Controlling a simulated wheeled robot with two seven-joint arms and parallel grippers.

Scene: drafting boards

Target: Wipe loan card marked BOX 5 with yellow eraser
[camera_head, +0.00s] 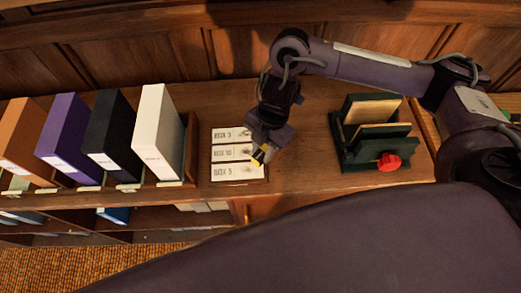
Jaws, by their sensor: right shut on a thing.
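Three white loan cards lie in a column on the wooden desk top. The top card (226,134) reads BOX 3, the middle card (226,153) appears to read BOX 10, and the front card (230,172) reads BOX 5. Dark smudges show toward the right side of the cards. My right gripper (263,149) is shut on the yellow eraser (259,156). The eraser is at the right ends of the middle and front cards; I cannot tell whether it touches either. The gripper hides part of the cards' right edge. My left gripper is out of view.
Orange, purple, black and white box files (157,135) stand in a row on the left. Bare desk top lies between cards and rack.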

